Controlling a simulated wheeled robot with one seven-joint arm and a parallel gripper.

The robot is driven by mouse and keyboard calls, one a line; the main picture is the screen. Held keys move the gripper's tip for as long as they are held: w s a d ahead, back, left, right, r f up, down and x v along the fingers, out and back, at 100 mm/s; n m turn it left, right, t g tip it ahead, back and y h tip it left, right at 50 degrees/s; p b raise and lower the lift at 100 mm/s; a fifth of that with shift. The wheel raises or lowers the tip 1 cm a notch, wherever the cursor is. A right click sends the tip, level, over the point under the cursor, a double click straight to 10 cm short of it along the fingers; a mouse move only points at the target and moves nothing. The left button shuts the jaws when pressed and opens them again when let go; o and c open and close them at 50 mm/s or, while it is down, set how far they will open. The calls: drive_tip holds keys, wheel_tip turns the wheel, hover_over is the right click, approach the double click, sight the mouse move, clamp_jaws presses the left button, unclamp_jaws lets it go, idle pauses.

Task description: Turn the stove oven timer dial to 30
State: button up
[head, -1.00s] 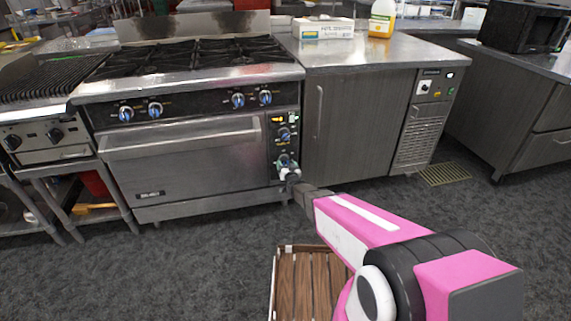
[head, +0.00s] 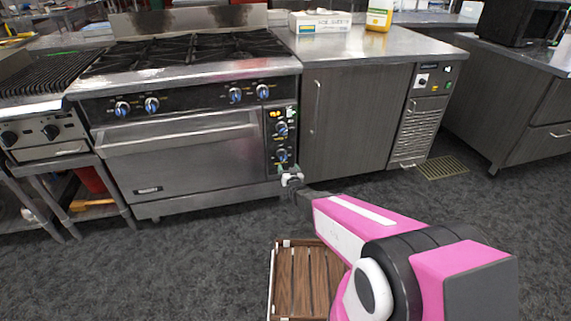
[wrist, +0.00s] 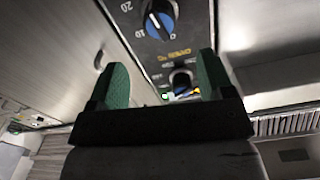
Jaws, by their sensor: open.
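The stove (head: 190,150) has a black control panel at its right side with two blue-centred dials. The lower dial (head: 282,155) appears to be the timer dial. In the wrist view, the timer dial (wrist: 159,20) is cut by the top edge, with the marks 0, 10 and 20 around it; I cannot tell its exact setting. The other dial (wrist: 181,80), near an "OVEN °C" label, shows between my fingers, farther off. My gripper (head: 291,177) is open and empty, just below the lower dial in the head view. Its green fingers (wrist: 162,78) appear apart from both dials.
The oven door handle (head: 180,138) runs left of the panel. A grey cabinet (head: 350,120) stands right of the stove. A wooden slatted crate (head: 300,285) is on the floor in front. The carpet between is open.

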sight(284, 158)
drive_tip(key=shift+n, duration=0.4)
drive_tip(key=x, duration=1.1)
drive_tip(key=c, duration=0.9)
